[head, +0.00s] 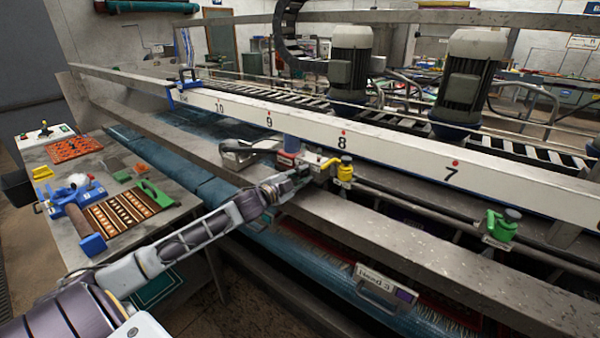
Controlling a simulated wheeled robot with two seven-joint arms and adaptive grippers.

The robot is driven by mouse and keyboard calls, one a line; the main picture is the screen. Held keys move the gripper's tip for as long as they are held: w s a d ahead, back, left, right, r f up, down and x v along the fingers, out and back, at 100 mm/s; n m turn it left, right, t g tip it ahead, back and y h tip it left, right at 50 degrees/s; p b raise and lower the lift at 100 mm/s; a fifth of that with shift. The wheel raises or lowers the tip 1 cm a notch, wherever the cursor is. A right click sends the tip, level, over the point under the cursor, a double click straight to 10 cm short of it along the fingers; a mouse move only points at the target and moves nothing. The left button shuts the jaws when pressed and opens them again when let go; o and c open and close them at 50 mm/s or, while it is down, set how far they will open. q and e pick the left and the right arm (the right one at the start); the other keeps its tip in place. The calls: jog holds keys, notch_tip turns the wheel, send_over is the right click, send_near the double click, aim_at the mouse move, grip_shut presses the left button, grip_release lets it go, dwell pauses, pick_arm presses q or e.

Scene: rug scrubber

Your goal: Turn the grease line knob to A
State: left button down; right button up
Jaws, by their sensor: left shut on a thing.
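My left gripper (302,175) reaches in from the lower left to the steel rail of the machine. It is shut at the left side of a small yellow valve-like fitting (344,170), which I take to be the grease line knob. The fingers and their shadow hide the gripped part, and no letter A or pointer position can be read. A similar green fitting (500,226) sits further right on the rail. My right gripper is not in view.
A white beam (390,149) numbered 7 to 10 runs behind the fitting. A side table (62,232) with brushes and rug samples stands left.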

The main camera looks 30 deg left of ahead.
pick_arm(q)
jog(key=shift+d+m+p, duration=0.1)
jog(key=shift+m+p, duration=0.35)
jog(key=shift+m, duration=1.05)
jog(key=c, duration=1.2)
grip_release()
jog(key=shift+s, duration=0.25)
jog(key=s+a, duration=0.1)
jog(key=s, duration=1)
jog(key=shift+s+a+r, duration=0.15)
jog(key=shift+s+r, duration=0.05)
jog(key=shift+r, duration=0.15)
